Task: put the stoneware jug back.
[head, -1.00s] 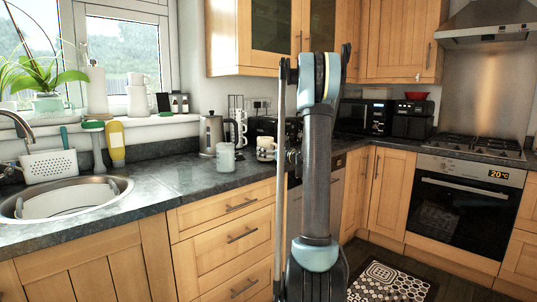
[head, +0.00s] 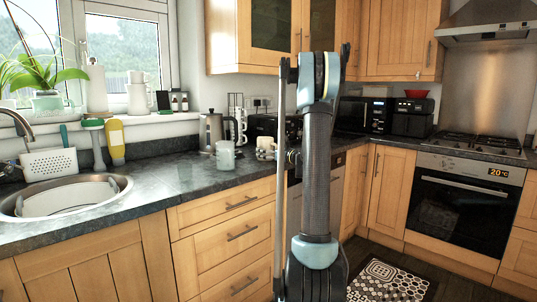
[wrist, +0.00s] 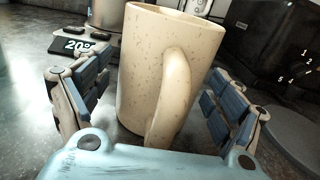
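The stoneware jug (wrist: 150,75) is cream with dark speckles and a handle that faces my wrist camera. It fills the middle of the wrist view, between the two blue-padded fingers of my gripper (wrist: 155,100). The fingers are open, with a visible gap on each side of the jug. In the head view the jug (head: 264,147) is on the dark worktop, partly covered by my arm. My gripper's fingertips are mostly hidden there.
A pale mug (head: 225,156) and a steel kettle (head: 212,131) stand left of the jug. A mug rack (head: 238,118) and a black appliance (head: 263,126) are behind it.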

